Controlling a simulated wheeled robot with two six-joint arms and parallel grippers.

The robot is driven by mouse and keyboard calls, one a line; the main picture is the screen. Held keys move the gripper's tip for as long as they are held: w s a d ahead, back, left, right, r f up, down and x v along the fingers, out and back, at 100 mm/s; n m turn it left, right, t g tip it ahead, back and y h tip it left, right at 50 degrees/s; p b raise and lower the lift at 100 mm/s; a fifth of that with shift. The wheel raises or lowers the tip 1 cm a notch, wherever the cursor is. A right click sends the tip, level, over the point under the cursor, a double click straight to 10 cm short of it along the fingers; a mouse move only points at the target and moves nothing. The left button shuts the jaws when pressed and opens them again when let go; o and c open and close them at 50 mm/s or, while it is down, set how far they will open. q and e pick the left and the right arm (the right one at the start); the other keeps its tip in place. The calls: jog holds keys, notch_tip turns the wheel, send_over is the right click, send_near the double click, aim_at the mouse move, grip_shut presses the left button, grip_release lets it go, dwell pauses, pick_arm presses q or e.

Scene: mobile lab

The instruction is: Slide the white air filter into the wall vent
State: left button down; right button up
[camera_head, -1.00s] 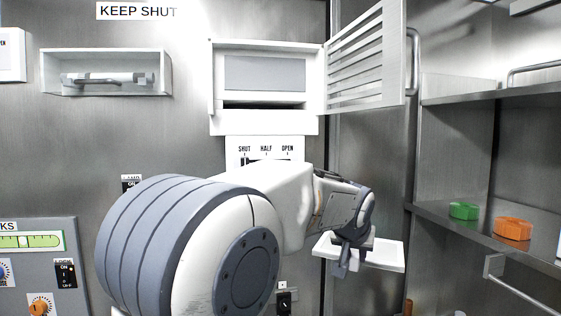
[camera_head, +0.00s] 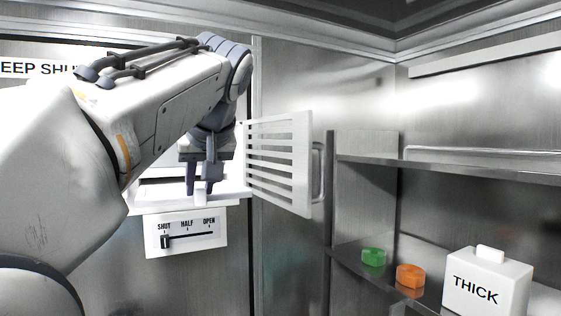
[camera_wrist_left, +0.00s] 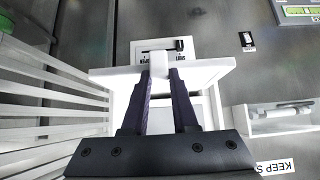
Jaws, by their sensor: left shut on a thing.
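The white air filter (camera_head: 232,188) is a flat slab with a small tab. My left gripper (camera_head: 201,185) is shut on this tab, in front of the wall vent (camera_head: 148,203). In the left wrist view the filter (camera_wrist_left: 208,72) spans the vent's front, with the tab between the fingertips (camera_wrist_left: 160,72). The vent's slatted door (camera_head: 280,160) stands swung open to the right. My arm and gripper hide much of the vent opening. I cannot tell whether the filter's far edge is inside. My right gripper is not in view.
A slider panel (camera_head: 186,234) marked SHUT, HALF, OPEN sits below the vent. Shelves at the right hold a green piece (camera_head: 373,257), an orange piece (camera_head: 410,275) and a white THICK container (camera_head: 487,284). The open door stands close to my gripper's right.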

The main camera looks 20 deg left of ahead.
pick_arm(q)
jog(key=shift+s, duration=0.1)
dwell(0.3)
jog(key=shift+r, duration=0.1)
jog(key=shift+w+a+p, duration=0.5)
jog(key=shift+w+a, duration=0.75)
jog(key=shift+a, duration=0.15)
jog(key=shift+w+a, duration=0.55)
jog(key=shift+a, duration=0.15)
jog(key=shift+w+a+p, duration=0.45)
jog(key=shift+w+a, duration=0.5)
jog(key=shift+a, duration=0.15)
jog(key=w+a, duration=0.6)
jog(key=a, duration=0.1)
jog(key=shift+w+a, duration=0.35)
dwell(3.3)
